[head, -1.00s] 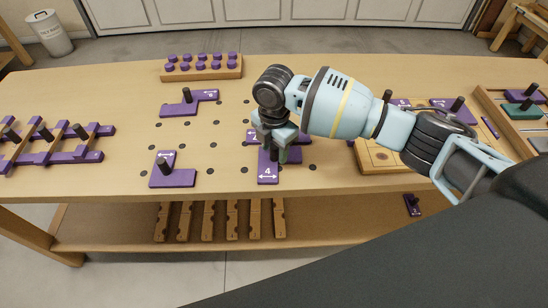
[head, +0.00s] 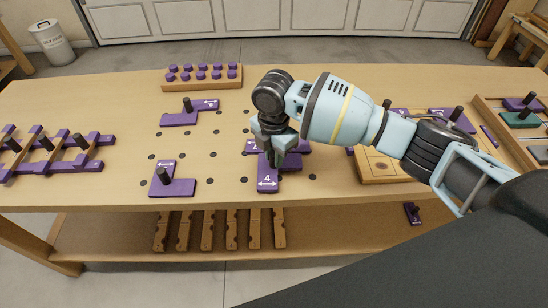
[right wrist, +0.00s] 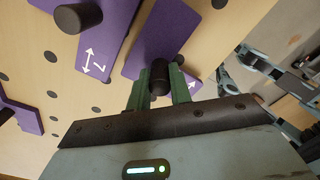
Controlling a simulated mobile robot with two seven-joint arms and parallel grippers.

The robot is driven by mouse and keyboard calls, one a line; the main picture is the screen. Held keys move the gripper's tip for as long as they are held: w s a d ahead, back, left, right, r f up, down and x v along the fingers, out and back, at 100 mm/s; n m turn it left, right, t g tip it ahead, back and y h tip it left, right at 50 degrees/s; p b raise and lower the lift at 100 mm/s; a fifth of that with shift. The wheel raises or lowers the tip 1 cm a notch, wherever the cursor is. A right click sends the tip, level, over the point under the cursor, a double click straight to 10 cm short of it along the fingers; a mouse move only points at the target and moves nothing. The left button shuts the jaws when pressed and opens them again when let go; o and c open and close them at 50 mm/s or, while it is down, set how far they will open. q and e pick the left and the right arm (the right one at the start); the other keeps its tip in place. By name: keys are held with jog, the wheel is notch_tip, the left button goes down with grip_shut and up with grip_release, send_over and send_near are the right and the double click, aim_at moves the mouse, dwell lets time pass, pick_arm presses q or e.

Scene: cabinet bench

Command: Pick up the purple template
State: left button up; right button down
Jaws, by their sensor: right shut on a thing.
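A purple template (head: 268,184) marked 4 with a white arrow lies on the bench's pegboard area, partly hidden by my right gripper (head: 277,155). In the right wrist view, my right gripper (right wrist: 160,88) is shut on the black knob (right wrist: 160,72) of a purple template (right wrist: 148,48). I cannot see a clear gap under this template. A second purple template (right wrist: 112,28) with its own black knob (right wrist: 78,15) lies beside it. My left gripper is not in view.
L-shaped purple templates (head: 180,188) (head: 195,112) stand left of the gripper. A purple-pegged rack (head: 205,80) stands behind, a slatted purple frame (head: 50,155) at far left. A wooden board (head: 380,165) and a tray (head: 500,125) are on the right. Wooden strips lie on the lower shelf.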

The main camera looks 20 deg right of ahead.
notch_tip(320, 180, up, 3)
jog(key=shift+s+f, duration=0.1)
jog(key=shift+f, duration=0.1)
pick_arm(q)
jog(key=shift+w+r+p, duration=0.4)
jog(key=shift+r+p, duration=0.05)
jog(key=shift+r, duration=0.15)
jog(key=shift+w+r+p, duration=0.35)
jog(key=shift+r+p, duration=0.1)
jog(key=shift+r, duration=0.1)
pick_arm(e)
jog(key=s+r, duration=0.1)
jog(key=s, duration=1.4)
jog(key=shift+s+a, duration=0.25)
jog(key=shift+s, duration=0.15)
jog(key=shift+w+d+r, duration=0.1)
jog(key=shift+r, duration=0.05)
